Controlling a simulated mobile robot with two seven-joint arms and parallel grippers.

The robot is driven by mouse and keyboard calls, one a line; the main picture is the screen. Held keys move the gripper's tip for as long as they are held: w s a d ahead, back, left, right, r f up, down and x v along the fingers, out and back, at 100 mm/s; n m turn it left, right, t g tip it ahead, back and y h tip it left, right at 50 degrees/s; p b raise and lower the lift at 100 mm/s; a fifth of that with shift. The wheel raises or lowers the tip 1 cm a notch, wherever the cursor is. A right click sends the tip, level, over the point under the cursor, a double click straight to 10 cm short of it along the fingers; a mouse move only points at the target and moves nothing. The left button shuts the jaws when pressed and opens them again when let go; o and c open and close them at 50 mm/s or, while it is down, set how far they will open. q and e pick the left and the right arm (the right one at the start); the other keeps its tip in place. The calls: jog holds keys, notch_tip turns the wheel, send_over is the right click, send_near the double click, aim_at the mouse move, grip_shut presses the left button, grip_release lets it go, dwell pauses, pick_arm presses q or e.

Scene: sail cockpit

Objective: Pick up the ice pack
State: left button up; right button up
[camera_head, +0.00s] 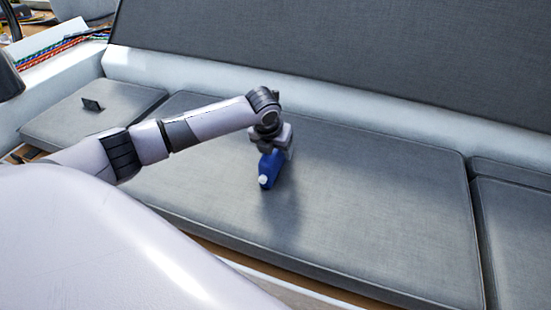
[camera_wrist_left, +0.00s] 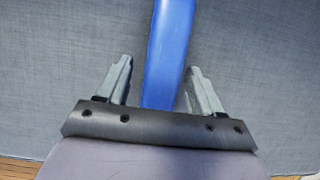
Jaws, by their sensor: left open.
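The blue ice pack (camera_head: 270,170) with a white cap stands or lies on the grey seat cushion (camera_head: 380,210); its lower part shows under my left wrist in the head view. My left gripper (camera_head: 271,148) points down at it from above. In the left wrist view the ice pack (camera_wrist_left: 168,55) runs as a blue strip between the two open fingers of the left gripper (camera_wrist_left: 160,85). There is a gap on each side, and no finger clearly touches it. The wrist hides the ice pack's upper part in the head view. My right gripper is not in view.
A grey backrest (camera_head: 350,45) rises behind the cushion. A small dark object (camera_head: 92,104) sits on the left cushion. Coloured ropes (camera_head: 60,47) lie at the upper left. The cushion right of the ice pack is clear.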

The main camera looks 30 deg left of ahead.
pick_arm(q)
jog(key=shift+w+f, duration=0.3)
jog(key=shift+f, duration=0.3)
jog(key=shift+f+p, duration=0.25)
jog(key=shift+p, duration=0.05)
dwell(0.3)
grip_shut()
